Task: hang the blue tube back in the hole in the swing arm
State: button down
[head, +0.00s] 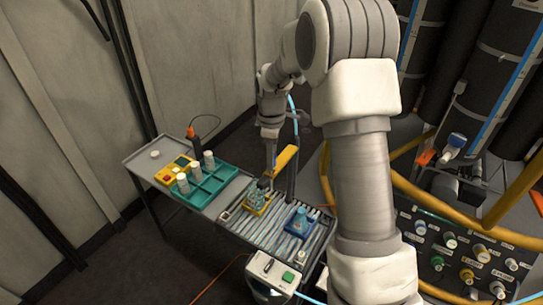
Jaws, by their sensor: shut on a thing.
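My gripper (270,148) points down over the roller table, left of the yellow swing arm (286,157). It is shut on a thin bluish piece, which I take to be the blue tube (272,160); it is small and partly hidden by the fingers. The swing arm sits on a dark upright post (291,182). Its hole is too small to make out from here. The tube appears beside the swing arm; I cannot tell whether they touch.
A yellow holder (257,205) with clear-blue pieces and a blue block (301,227) stand on the rollers (270,232). A teal tray (201,193) with white containers is at left. A white box with a green button (273,271) is in front.

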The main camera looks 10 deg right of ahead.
jog(key=shift+f+b, duration=0.4)
jog(key=shift+f, duration=0.65)
grip_release()
jog(key=shift+r, duration=0.1)
jog(key=shift+r+p, duration=2.15)
jog(key=shift+r, duration=0.75)
